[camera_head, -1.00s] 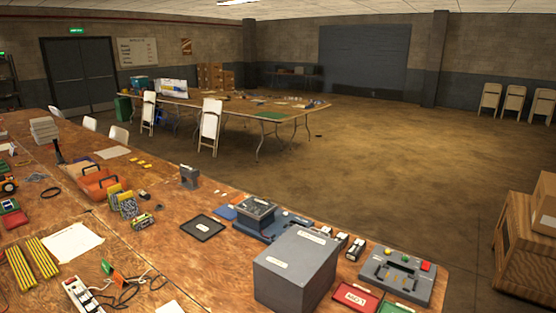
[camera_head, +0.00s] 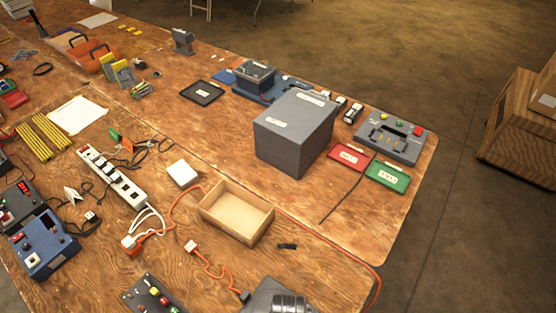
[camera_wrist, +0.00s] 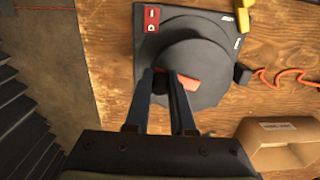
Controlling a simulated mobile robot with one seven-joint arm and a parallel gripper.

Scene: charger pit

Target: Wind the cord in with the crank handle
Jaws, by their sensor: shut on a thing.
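In the wrist view the cord reel is a dark grey square base (camera_wrist: 148,55) with a round disc on top, lying on the wooden table. The crank handle (camera_wrist: 190,83) shows as an orange-red piece on the disc, partly hidden by my fingers. My gripper (camera_wrist: 166,82) is shut on the crank handle. An orange cord (camera_wrist: 285,77) runs in waves from a black piece at the reel's side. In the head view this cord (camera_head: 212,270) runs from a white plug to the dark grey reel area at the bottom edge, mostly cut off.
An open tan box (camera_head: 262,228) stands close to the reel and shows in the wrist view (camera_wrist: 256,132). Another orange cord (camera_head: 325,235) passes behind it toward the table's right edge. A white power strip (camera_head: 125,188), a control box and a large grey box (camera_head: 282,145) surround it.

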